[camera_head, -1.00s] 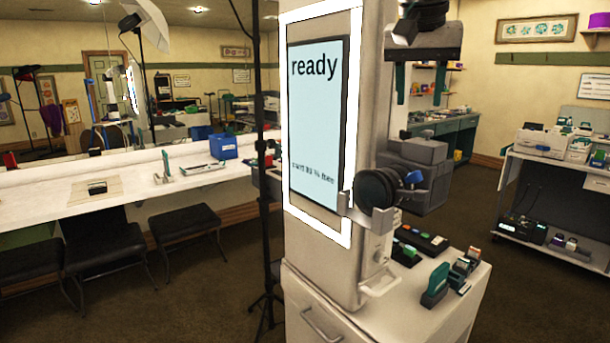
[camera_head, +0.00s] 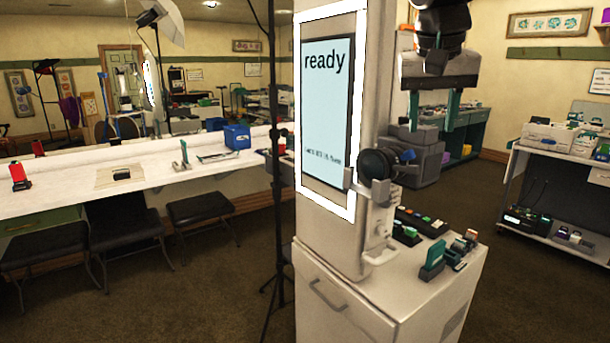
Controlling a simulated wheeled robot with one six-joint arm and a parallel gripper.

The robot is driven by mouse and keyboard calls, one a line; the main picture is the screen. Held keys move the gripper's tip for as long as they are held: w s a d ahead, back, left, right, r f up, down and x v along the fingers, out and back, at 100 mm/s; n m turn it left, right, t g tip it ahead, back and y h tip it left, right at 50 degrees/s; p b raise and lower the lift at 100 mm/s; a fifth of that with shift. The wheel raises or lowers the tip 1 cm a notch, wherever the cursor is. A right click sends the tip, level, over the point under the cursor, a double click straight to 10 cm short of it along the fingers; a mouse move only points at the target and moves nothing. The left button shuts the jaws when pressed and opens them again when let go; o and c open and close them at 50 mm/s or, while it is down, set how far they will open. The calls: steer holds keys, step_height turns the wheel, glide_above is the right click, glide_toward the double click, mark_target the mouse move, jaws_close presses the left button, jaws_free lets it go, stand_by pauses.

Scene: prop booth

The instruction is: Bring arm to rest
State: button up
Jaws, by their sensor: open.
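My gripper (camera_head: 432,108) hangs from the top right of the view, in front of the back of the room. It points down, with its two green fingers apart and nothing between them. It is above the white cabinet (camera_head: 415,290) and to the right of the tall booth column with its lit screen (camera_head: 327,110), which reads "ready". The upper part of my arm is cut off by the top edge of the picture.
Small stamps and a button strip (camera_head: 422,221) lie on the cabinet top. A dark round device (camera_head: 376,164) juts from the column. A light stand (camera_head: 275,160) stands left of it. A white counter (camera_head: 70,195) with stools is at left, a loaded cart (camera_head: 560,185) at right. Floor between is open.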

steer(key=s+d+f+n+g+y, duration=0.1)
steer(key=s+d+f, duration=0.1)
steer(key=s+f, duration=0.9)
steer(key=s+d+f+n, duration=0.1)
steer(key=s+d+f, duration=0.2)
steer(key=s+f, duration=0.8)
steer(key=s, duration=0.4)
steer(key=shift+s+d+f+g+y, duration=0.2)
steer(key=shift+s+f+g+y, duration=0.05)
steer(key=shift+g+y, duration=0.15)
